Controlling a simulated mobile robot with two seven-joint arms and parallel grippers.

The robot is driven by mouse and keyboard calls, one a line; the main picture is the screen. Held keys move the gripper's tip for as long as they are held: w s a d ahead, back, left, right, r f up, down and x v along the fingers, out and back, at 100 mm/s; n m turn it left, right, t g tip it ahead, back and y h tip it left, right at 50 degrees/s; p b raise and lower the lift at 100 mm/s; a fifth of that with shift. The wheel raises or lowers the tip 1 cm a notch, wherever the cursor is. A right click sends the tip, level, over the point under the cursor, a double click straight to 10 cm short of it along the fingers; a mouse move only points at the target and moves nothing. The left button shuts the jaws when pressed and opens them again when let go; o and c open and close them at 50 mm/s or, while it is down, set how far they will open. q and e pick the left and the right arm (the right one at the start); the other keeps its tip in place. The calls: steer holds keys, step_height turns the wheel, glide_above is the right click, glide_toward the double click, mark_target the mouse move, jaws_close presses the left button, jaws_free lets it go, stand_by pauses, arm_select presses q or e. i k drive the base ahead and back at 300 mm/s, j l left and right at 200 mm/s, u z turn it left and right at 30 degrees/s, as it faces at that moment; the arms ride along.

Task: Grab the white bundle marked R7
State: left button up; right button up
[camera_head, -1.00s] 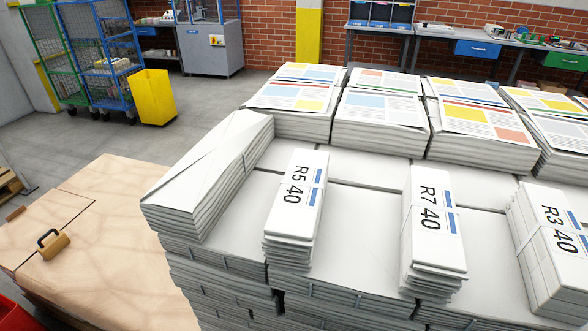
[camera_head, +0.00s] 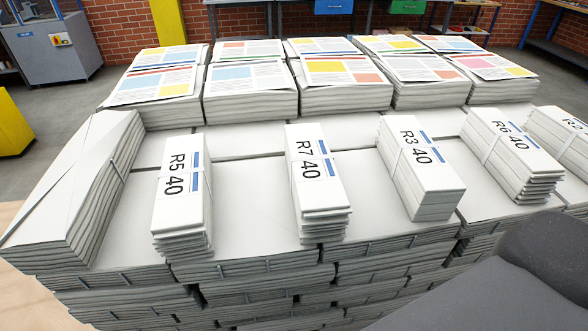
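The white bundle marked R7 (camera_head: 313,180) lies on top of a large stack of white paper bundles (camera_head: 245,235), near the middle of the head view. Its label reads R7 40, with blue bars beside the text and a strap around it. The R5 bundle (camera_head: 182,195) lies to its left and the R3 bundle (camera_head: 420,170) to its right, each apart from it. A dark grey part of my own body fills the lower right corner. Neither of my grippers is in view.
The R6 bundle (camera_head: 512,150) and another bundle (camera_head: 562,135) lie further right. Newspaper stacks with coloured pages (camera_head: 248,100) stand behind. A larger white bundle (camera_head: 75,190) lies at the left edge. A yellow bin (camera_head: 12,125) stands on the floor at far left.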

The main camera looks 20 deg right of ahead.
mark_target(322, 207)
steer(key=j+z, duration=0.1)
steer(key=z, duration=0.4)
steer(key=k+j+z, duration=0.1)
steer(key=z, duration=0.9)
steer(key=k+j+z, duration=0.1)
steer(key=z, duration=0.35)
steer(key=k+z, duration=0.75)
steer(key=z, duration=0.15)
steer(key=k+l, duration=0.25)
steer(key=k, duration=0.15)
steer(key=k+l+z, duration=0.1)
steer(key=k, duration=0.25)
steer(key=l, duration=0.1)
